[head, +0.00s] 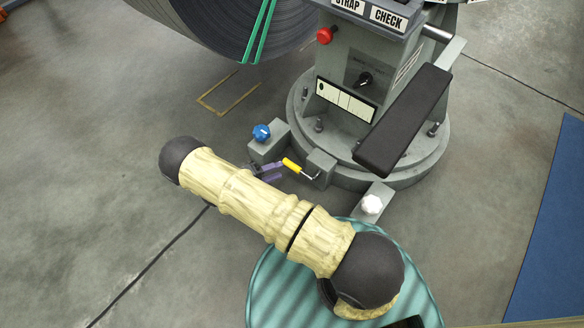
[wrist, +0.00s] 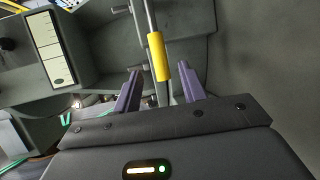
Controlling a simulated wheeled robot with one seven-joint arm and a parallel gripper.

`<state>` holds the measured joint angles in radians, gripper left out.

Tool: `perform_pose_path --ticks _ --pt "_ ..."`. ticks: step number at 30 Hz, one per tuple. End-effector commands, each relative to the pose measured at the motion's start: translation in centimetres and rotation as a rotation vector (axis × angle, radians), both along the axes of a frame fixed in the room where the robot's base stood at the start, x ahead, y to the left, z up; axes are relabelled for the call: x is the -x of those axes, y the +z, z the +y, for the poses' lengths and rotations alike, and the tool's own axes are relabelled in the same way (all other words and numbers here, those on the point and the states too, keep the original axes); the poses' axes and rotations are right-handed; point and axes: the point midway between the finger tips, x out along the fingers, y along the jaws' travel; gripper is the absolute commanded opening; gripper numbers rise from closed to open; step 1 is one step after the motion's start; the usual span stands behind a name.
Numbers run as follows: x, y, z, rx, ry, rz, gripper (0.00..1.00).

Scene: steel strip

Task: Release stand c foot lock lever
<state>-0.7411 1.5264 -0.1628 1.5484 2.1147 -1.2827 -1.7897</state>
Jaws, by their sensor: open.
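The foot lock lever is a thin metal rod with a yellow sleeve (head: 291,164), low at the round grey base of the stand (head: 346,66). In the wrist view the yellow sleeve (wrist: 158,57) stands upright in the picture. My gripper (head: 266,172) has purple fingers, partly hidden behind my arm, just left of the sleeve in the head view. In the wrist view my gripper (wrist: 158,76) is open, with one finger on each side of the lever's line. No finger visibly touches it. I cannot tell whether the sleeve is fully between the fingertips in depth.
A blue knob (head: 261,132) and a white knob (head: 371,205) sit on the base's feet. A black padded bar (head: 404,117) overhangs the base's right side. A large steel coil (head: 215,22) stands behind left. A blue mat (head: 553,225) lies right. Floor at left is mostly clear.

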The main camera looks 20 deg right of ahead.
Motion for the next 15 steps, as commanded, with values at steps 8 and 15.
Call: perform_pose_path --ticks 8,15 --pt "-1.1 -1.2 -4.7 0.002 -0.001 0.001 0.42" --pt "-1.5 -1.3 -6.6 -0.001 -0.002 0.001 0.42"
